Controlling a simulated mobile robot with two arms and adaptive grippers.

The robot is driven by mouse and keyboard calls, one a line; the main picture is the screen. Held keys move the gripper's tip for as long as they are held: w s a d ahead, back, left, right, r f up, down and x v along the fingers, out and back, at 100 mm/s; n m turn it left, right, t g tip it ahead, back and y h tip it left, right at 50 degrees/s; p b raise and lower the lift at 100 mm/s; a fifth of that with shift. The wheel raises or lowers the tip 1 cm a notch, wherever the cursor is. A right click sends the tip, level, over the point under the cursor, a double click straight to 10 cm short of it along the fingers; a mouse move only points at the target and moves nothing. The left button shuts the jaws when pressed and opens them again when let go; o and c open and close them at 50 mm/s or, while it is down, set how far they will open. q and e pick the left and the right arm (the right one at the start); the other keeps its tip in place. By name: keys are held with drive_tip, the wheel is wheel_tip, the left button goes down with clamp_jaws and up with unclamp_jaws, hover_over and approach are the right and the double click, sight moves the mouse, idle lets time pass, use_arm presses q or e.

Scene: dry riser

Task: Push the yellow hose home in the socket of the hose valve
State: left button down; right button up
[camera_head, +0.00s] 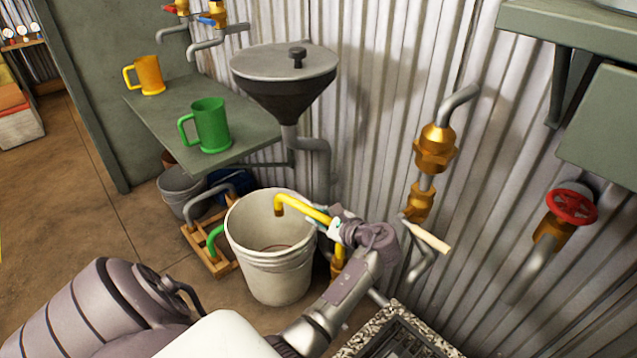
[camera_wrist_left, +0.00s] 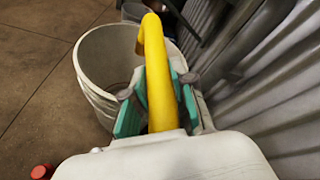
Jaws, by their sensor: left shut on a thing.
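The yellow hose (camera_head: 305,211) is a bent tube with a hooked end above the mouth of the white bucket. My left gripper (camera_head: 338,226) is shut on it; in the left wrist view the hose (camera_wrist_left: 158,85) runs between turquoise finger pads (camera_wrist_left: 155,105). Brass fittings (camera_head: 435,150) on a grey pipe stand on the corrugated wall to the right, with a pale lever (camera_head: 428,237) below them. Another yellow or brass part (camera_head: 338,262) shows behind my gripper, partly hidden. I cannot tell which fitting holds the hose socket, or whether the hose touches one. My right gripper is not in view.
The white bucket (camera_head: 268,262) stands under the hose; it also shows in the left wrist view (camera_wrist_left: 92,85). A wooden rack (camera_head: 207,252) with a green hose is left of it. A funnel (camera_head: 285,75), a shelf with mugs (camera_head: 170,120) and a red-wheeled valve (camera_head: 571,205) surround the area.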

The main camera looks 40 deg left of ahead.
use_arm(q)
drive_tip(key=shift+f, duration=0.65)
drive_tip(key=c, duration=0.9)
unclamp_jaws()
wheel_tip(320, 180, up, 10)
idle(0.3)
